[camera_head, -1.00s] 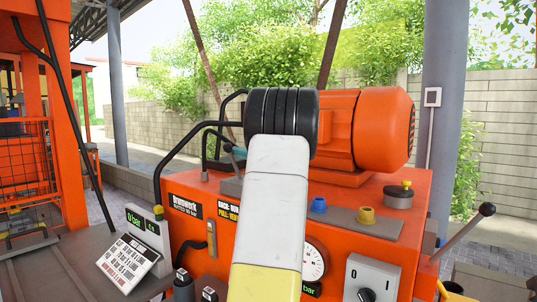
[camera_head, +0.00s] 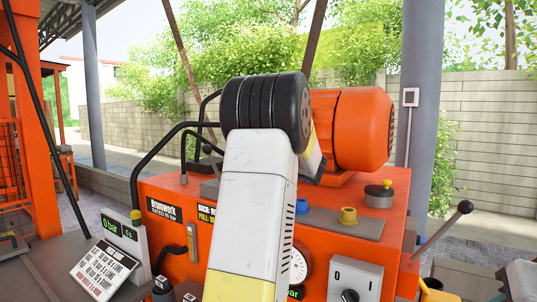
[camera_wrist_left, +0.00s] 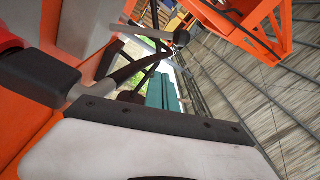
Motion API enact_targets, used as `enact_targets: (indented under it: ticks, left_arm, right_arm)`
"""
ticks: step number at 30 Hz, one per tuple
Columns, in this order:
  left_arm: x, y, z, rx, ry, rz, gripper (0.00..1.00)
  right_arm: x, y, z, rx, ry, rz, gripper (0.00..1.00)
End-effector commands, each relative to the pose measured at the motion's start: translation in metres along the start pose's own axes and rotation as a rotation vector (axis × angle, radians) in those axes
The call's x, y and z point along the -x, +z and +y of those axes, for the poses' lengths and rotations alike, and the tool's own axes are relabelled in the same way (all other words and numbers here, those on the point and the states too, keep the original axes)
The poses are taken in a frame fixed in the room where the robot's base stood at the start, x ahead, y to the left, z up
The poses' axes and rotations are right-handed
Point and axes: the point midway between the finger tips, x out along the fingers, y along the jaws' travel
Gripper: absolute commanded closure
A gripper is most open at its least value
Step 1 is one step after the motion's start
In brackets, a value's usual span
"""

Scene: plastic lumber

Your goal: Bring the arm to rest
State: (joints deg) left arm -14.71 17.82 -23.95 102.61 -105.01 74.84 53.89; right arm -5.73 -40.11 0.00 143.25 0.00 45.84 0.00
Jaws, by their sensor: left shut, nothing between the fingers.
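My left arm (camera_head: 250,215), white and yellow with a black ribbed joint (camera_head: 267,102), rises through the middle of the head view, in front of the orange machine (camera_head: 170,235). A further white and yellow link shows behind the joint on its right. The left gripper is hidden in the head view. In the left wrist view its teal fingers (camera_wrist_left: 163,92) are closed together with nothing between them. The right gripper is out of view.
The machine carries an orange motor (camera_head: 362,130), a gauge (camera_head: 298,266), a switch box (camera_head: 352,280) and a lever with a dark knob (camera_head: 464,207). Bent black rails (camera_head: 160,152) stand left of my arm. A display with a keypad (camera_head: 103,270) is at lower left.

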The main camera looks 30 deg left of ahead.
Motion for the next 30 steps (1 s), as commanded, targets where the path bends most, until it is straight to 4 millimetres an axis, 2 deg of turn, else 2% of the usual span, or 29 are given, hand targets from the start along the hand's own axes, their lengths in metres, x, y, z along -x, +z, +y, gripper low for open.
enact_targets:
  ticks: [8,10,11,14,16,18,20,22,27,30]
  left_arm:
    - [0.0,0.001,0.0,0.0,0.003,-0.002,1.0]
    - [0.0,0.008,0.001,0.001,0.029,-0.018,1.0]
    - [0.001,0.015,0.003,0.002,0.053,-0.033,1.0]
    - [0.009,0.051,0.014,0.003,0.196,-0.109,1.0]
    - [0.027,0.084,0.027,0.006,0.354,-0.17,1.0]
    - [0.057,0.118,0.041,0.013,0.54,-0.219,1.0]
    - [0.089,0.143,0.053,0.022,0.701,-0.242,1.0]
    - [0.131,0.167,0.064,0.042,0.883,-0.25,1.0]
    - [0.243,0.206,0.071,0.124,1.282,-0.191,1.0]
    - [0.301,0.219,0.067,0.186,1.461,-0.128,1.0]
  right_arm:
    - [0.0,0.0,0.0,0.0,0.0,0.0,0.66]
    - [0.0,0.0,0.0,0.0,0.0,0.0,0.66]
    - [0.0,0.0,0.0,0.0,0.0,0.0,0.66]
    - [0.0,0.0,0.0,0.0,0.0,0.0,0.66]
    - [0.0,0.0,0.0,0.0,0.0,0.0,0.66]
    - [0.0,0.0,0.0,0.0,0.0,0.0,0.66]
    - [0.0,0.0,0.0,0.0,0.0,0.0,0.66]
    - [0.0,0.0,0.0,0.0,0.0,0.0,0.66]
    - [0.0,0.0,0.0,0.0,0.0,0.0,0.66]
    - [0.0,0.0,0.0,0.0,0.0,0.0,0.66]
